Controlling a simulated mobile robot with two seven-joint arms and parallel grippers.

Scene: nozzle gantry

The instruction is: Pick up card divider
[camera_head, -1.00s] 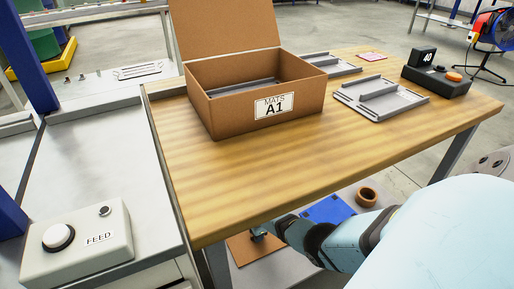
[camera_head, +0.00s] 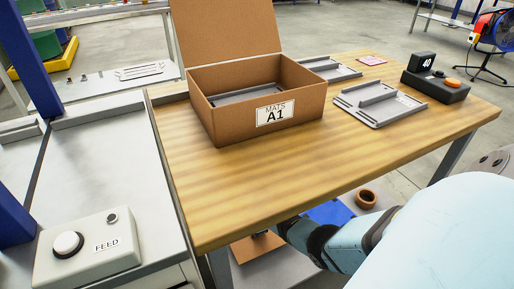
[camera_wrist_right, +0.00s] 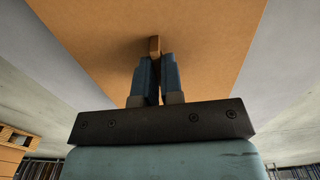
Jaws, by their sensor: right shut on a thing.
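The card divider (camera_wrist_right: 110,35) is a flat tan-brown sheet with a small upright tab (camera_wrist_right: 155,46), and it fills much of the right wrist view. In the head view a piece of it (camera_head: 255,247) shows low, beyond the wooden table's near edge. My right gripper (camera_wrist_right: 155,62) is shut on the tab, its two blue fingers close together. In the head view the table edge and my arm mostly hide this gripper. Whether the sheet is lifted off the surface under it, I cannot tell. My left gripper is not in view.
An open cardboard box (camera_head: 225,128) labelled MATS A1 stands on the wooden table (camera_head: 290,165). Grey trays (camera_head: 378,104) and a control box (camera_head: 436,88) lie to its right. A blue sheet (camera_head: 328,213) and a brown ring (camera_head: 366,198) lie low near my right arm.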

